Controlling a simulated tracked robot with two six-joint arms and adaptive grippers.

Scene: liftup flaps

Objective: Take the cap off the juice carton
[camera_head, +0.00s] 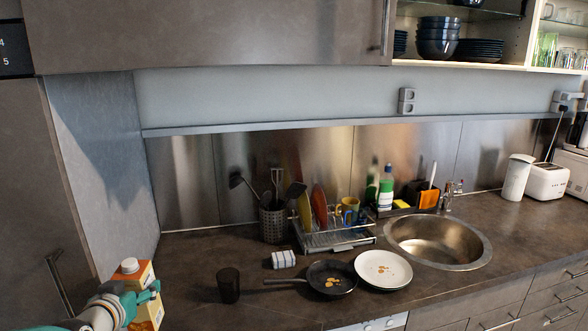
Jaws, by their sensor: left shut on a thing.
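The juice carton (147,274) is at the lower left, white and orange, with a white cap (130,265) on its top. My left gripper (148,294) is shut on the carton, its teal finger across the carton's upper part. The arm and gripper hide part of the carton, and its bottom is near the lower picture edge. I cannot tell whether it rests on the counter. My right gripper is not in view.
A dark cup (229,286) stands on the counter (200,255) right of the carton. A cabinet wall (100,170) rises behind the carton.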

